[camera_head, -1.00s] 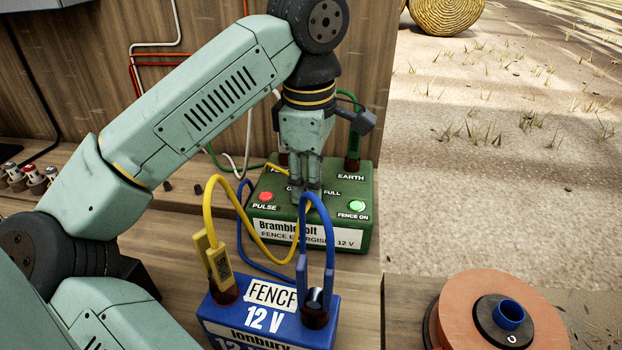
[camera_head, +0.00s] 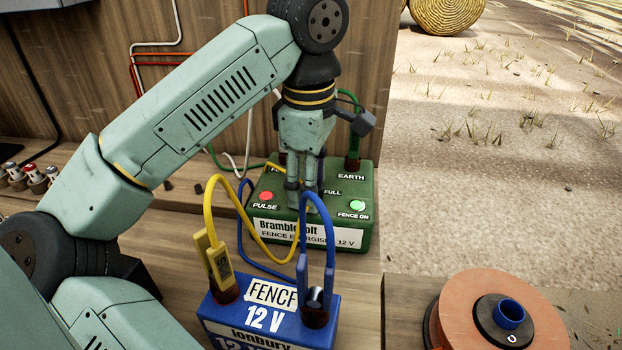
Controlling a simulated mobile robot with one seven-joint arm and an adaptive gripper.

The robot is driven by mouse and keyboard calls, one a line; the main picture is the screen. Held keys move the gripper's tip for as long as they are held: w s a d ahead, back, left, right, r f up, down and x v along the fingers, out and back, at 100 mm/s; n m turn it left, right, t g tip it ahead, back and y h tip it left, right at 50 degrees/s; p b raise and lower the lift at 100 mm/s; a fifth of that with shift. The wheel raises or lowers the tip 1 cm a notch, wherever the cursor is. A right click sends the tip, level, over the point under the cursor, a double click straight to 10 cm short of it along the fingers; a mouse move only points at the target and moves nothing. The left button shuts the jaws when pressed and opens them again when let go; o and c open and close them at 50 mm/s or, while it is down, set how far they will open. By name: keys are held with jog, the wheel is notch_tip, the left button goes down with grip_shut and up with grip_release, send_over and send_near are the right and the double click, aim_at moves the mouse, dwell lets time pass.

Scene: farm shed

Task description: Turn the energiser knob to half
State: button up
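The green fence energiser (camera_head: 368,195) stands on the wooden bench, with a red PULSE light (camera_head: 266,196) and a lit green FENCE ON light (camera_head: 357,205) on top. My gripper (camera_head: 303,205) points straight down over the middle of its top face, just left of the FULL mark. The fingers and the blue lead in front of them hide the knob and its pointer. I cannot tell whether the fingers are closed on the knob or what setting it has.
A blue 12 V battery (camera_head: 262,318) with a yellow lead (camera_head: 210,215) and a blue lead (camera_head: 329,225) stands close in front. An orange reel (camera_head: 462,305) is at the lower right. A wooden wall (camera_head: 225,85) rises behind.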

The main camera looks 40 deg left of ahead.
jog(key=shift+r, duration=0.1)
jog(key=r, duration=0.7)
jog(key=shift+s+r, duration=0.2)
jog(key=shift+f, duration=0.1)
dwell(0.4)
